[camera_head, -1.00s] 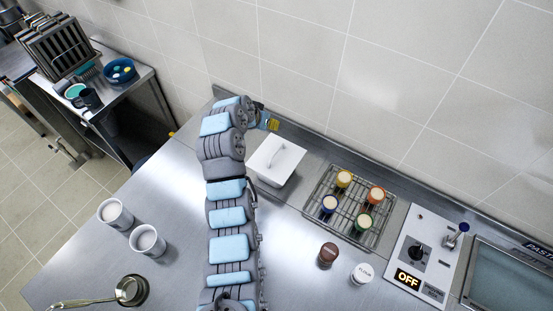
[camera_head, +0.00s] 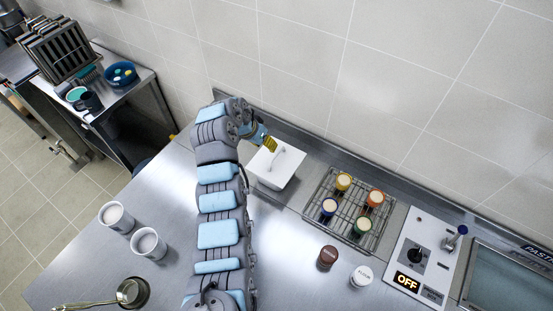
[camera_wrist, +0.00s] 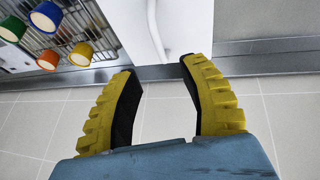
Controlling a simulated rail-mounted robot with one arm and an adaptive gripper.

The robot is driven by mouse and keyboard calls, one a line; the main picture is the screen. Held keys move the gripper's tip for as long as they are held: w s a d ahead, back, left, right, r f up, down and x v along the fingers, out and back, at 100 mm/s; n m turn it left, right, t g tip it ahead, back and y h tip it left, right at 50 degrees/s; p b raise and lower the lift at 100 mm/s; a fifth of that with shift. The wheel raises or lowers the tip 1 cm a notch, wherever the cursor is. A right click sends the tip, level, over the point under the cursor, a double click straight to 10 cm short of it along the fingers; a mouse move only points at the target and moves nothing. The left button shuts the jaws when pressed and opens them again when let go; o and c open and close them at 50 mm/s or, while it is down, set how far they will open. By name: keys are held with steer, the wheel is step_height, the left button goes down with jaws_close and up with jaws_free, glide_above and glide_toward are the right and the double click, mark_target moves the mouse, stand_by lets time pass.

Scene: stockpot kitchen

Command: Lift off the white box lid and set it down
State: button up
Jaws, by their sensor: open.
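The white box lid (camera_head: 283,158) sits on the white box (camera_head: 268,179) near the back wall, with a thin curved handle (camera_head: 276,157) on top. My gripper (camera_head: 271,146) is at the lid's back left corner, beside the handle. In the wrist view, the yellow fingers of my gripper (camera_wrist: 158,70) are open and empty. The white lid (camera_wrist: 130,22) lies beyond the fingertips, and its handle (camera_wrist: 155,25) runs upward between the line of the two fingers. I cannot tell the exact height of the fingertips above the lid.
A wire rack (camera_head: 349,207) with several coloured-lid jars stands right of the box. A brown-lid jar (camera_head: 327,257) and a white-lid jar (camera_head: 361,275) stand in front of it. Two white cups (camera_head: 117,217) and a ladle (camera_head: 130,292) are at the left.

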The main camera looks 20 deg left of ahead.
mark_target(276, 154)
steer(key=shift+p+x, duration=0.45)
steer(key=shift+x, duration=1.65)
steer(key=shift+w+d+f, duration=0.1)
steer(key=shift+w+f, duration=0.05)
steer(key=shift+f, duration=0.3)
steer(key=shift+p+x, duration=0.55)
steer(key=shift+x, duration=0.7)
steer(key=shift+d+f, duration=0.25)
steer(key=shift+f, duration=0.05)
steer(key=shift+b+x, duration=0.7)
steer(key=shift+x, duration=0.2)
steer(key=shift+a, duration=0.1)
jaws_close()
